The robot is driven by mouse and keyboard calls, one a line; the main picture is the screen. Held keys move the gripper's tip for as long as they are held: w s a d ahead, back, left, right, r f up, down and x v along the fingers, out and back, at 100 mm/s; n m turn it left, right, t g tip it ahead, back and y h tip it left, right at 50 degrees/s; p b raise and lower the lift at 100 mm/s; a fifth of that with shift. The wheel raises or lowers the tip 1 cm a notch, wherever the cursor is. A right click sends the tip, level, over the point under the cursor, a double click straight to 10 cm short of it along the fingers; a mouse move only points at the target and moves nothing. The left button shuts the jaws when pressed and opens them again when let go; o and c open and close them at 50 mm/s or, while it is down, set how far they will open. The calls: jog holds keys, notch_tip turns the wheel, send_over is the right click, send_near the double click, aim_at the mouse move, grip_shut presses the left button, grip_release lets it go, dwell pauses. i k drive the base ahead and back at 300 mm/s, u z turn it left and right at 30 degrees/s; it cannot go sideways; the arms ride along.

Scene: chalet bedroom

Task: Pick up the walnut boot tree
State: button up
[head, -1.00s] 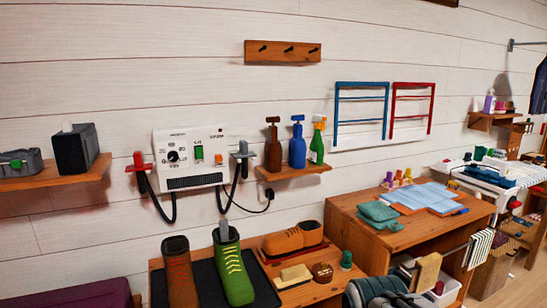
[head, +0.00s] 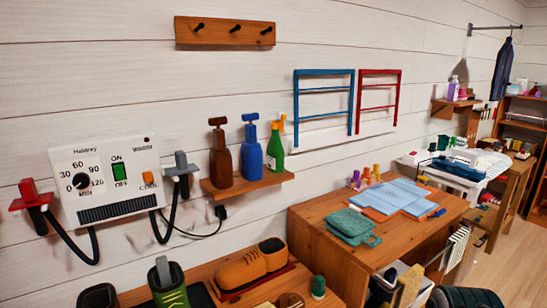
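A dark brown piece with a T-shaped handle (head: 221,160) stands upright on the small wooden wall shelf (head: 262,181), at its left end. By its colour and shape it looks like the walnut boot tree. A blue piece of the same shape (head: 250,155) stands close on its right. A green spray bottle (head: 274,150) with an orange-topped head is to the right of the blue one. My gripper is not in view, so its hold cannot be seen.
Left of the shelf is a white dryer box (head: 107,182) with hoses. A wooden table (head: 335,235) with cloths stands right. Free floor (head: 490,250) shows at far right.

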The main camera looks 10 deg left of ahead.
aim_at(220, 156)
jog(key=i, duration=0.65)
jog(key=u, duration=0.85)
jog(key=i, duration=0.55)
jog(key=u, duration=0.65)
